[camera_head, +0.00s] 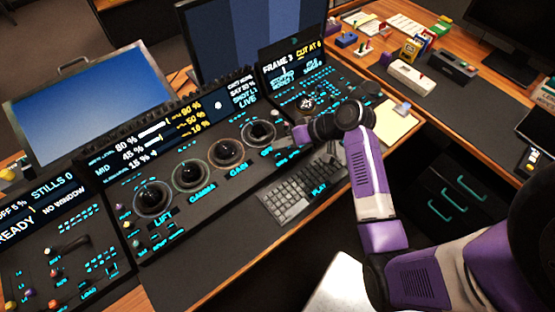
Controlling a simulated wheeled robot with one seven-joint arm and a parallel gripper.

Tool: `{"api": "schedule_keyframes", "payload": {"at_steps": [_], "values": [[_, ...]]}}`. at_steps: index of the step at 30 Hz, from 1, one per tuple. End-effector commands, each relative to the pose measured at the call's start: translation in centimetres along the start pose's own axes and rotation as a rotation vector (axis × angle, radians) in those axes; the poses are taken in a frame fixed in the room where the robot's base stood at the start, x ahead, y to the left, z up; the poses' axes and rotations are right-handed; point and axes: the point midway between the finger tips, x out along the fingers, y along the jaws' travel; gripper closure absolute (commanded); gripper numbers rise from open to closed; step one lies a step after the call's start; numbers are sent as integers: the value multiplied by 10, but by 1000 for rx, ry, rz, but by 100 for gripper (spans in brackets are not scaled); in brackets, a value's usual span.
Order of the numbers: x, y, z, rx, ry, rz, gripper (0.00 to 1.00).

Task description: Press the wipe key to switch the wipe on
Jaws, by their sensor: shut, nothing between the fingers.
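No key with a readable "wipe" label shows; the small lit key labels are too small to read. The trackball panel (215,190) has a row of dark trackballs with lit labels such as LIFT, GAMMA and GAIN. Small lit keys (163,240) sit at its lower left. More small keys (287,156) sit at its right end, partly behind my arm. My gripper (284,139) is over the panel's right end, beside the rightmost trackball (258,133). Its fingers are small and shut on nothing. I cannot tell whether they touch the panel.
A keyboard (303,192) lies in front of the panel, below my wrist. A second panel (310,90) with a jog wheel stands behind my gripper. Another panel (55,250) is at the far left. A yellow notepad (398,130) lies right of my forearm. The front desk mat (190,275) is clear.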

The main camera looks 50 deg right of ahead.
Motion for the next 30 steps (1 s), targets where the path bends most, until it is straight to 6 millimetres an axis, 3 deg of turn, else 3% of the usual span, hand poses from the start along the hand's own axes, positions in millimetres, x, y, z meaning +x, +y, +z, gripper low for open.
{"api": "schedule_keyframes", "payload": {"at_steps": [6,30], "values": [[14,10,10,1,0,0,100],[14,10,11,1,0,0,100]]}}
